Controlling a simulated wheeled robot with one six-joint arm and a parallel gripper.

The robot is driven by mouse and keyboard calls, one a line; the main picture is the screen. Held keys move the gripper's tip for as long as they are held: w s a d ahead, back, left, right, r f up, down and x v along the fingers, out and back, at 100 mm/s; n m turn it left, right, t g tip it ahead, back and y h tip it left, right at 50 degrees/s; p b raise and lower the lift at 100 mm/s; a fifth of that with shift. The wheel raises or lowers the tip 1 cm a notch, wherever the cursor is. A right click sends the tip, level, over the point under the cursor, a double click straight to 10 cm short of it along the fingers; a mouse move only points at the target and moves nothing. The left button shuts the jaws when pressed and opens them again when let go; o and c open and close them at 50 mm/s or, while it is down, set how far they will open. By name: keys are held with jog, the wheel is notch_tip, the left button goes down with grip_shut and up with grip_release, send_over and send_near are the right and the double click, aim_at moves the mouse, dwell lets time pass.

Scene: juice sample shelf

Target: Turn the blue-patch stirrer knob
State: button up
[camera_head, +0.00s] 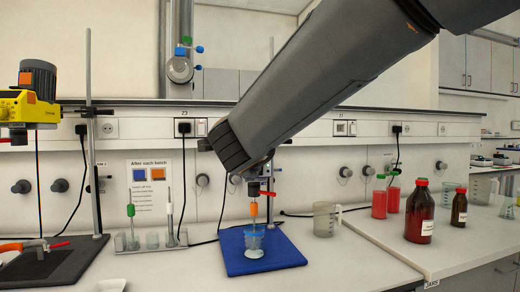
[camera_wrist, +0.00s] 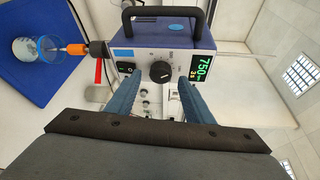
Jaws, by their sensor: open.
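A lit green display (camera_wrist: 202,68) reads 750. My gripper (camera_wrist: 160,86) is open, its two blue-grey fingers left and right of the knob in the picture. Whether they reach around it or touch it, I cannot tell. In the head view my arm hides most of the stirrer and the knob.
An orange-collared stirring rod (camera_head: 253,209) stands in a beaker (camera_head: 254,243) on a blue mat (camera_head: 285,256). An empty beaker (camera_head: 325,219) and red bottles (camera_head: 420,212) are right. A yellow stirrer (camera_head: 30,105) hangs far left.

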jog(key=s, duration=0.5)
jog(key=shift+s+a+r, duration=0.25)
jog(key=shift+s+a, duration=0.05)
jog(key=shift+s, duration=0.05)
